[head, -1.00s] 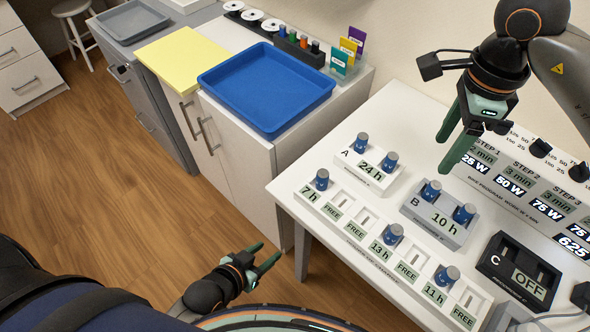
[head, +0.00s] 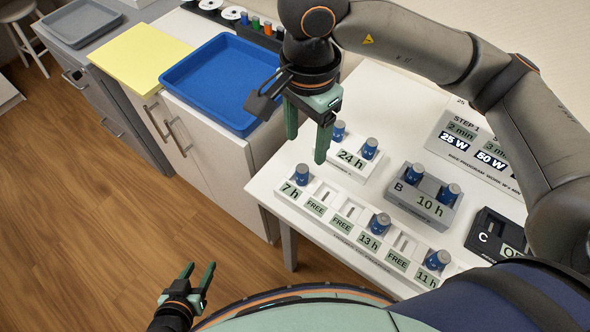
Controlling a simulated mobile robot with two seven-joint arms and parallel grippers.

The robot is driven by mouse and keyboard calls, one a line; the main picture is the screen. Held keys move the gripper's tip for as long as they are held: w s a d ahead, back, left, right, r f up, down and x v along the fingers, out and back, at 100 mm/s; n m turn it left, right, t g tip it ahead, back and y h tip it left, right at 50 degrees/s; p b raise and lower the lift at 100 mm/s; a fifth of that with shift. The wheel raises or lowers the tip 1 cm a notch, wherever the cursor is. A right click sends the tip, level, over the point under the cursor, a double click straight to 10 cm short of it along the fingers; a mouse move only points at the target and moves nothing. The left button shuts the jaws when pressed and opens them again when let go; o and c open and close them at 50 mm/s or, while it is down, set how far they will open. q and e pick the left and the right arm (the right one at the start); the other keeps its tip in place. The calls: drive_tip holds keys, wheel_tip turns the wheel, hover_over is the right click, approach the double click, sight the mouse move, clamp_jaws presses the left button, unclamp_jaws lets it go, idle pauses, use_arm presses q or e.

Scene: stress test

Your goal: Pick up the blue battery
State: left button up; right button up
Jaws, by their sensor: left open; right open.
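Several blue batteries stand upright in holders on the white table. Two, a rear battery (head: 338,131) and a front battery (head: 369,148), are in the white holder marked 24 h (head: 352,160). Two more (head: 414,173) (head: 449,193) are in the grey holder B (head: 425,208). The long front rack (head: 335,222) holds a battery at 7 h (head: 301,174), one at 13 h (head: 380,223) and one at 11 h (head: 437,260). My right gripper (head: 307,140) is open and empty, pointing down beside the 24 h holder, above the 7 h battery. My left gripper (head: 197,276) is open and empty, low over the floor.
A black holder C (head: 483,232) sits at the table's right, partly cut off by my arm. A sign board (head: 440,137) stands behind. A blue tray (head: 178,82) and a yellow sheet (head: 135,62) lie on the cabinets left of the table.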

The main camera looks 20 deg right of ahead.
hover_over(302, 168)
drive_tip(key=f, duration=0.4)
drive_tip(key=shift+s+d+f, duration=0.15)
drive_tip(key=shift+s+f, duration=0.2)
drive_tip(key=shift+w+f, duration=0.2)
drive_tip(key=shift+f, duration=1.15)
drive_tip(key=shift+w+f, duration=0.15)
drive_tip(key=shift+f, duration=1.15)
clamp_jaws()
